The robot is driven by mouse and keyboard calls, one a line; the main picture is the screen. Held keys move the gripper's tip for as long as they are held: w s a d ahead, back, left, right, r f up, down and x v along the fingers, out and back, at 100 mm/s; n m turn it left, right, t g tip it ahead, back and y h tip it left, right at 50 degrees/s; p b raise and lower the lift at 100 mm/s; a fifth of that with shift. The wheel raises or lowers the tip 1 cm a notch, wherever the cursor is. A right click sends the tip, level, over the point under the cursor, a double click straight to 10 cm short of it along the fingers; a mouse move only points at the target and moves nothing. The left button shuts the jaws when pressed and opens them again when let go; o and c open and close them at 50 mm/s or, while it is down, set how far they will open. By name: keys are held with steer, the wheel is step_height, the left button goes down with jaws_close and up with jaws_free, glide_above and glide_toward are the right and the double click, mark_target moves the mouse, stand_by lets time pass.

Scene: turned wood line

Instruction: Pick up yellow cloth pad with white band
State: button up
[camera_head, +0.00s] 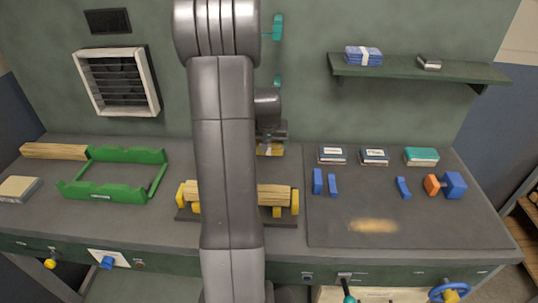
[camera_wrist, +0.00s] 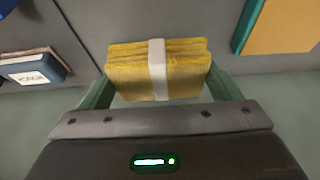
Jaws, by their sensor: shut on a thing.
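The yellow cloth pad (camera_wrist: 185,72) with its white band (camera_wrist: 157,68) fills the space between the fingers in the wrist view. It looks like a stack of folded yellow layers. My gripper (camera_wrist: 160,88) is shut on it, with one green finger at each side. In the head view the pad (camera_head: 275,149) shows as a small yellow piece with a white part below my gripper (camera_head: 270,138), near the back of the bench. My arm hides part of the area to its left.
On the bench (camera_head: 330,233) are a green frame (camera_head: 105,193), a wooden piece on a yellow-ended stand (camera_head: 275,197), dark boxes (camera_head: 332,156), a teal box (camera_head: 421,157) and blue blocks (camera_head: 318,181). A shelf (camera_head: 400,69) with a blue banded pad (camera_head: 363,56) is on the back wall.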

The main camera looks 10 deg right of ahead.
steer(key=s+a+b, duration=0.2)
steer(key=a+b, duration=0.2)
steer(key=a, duration=1.4)
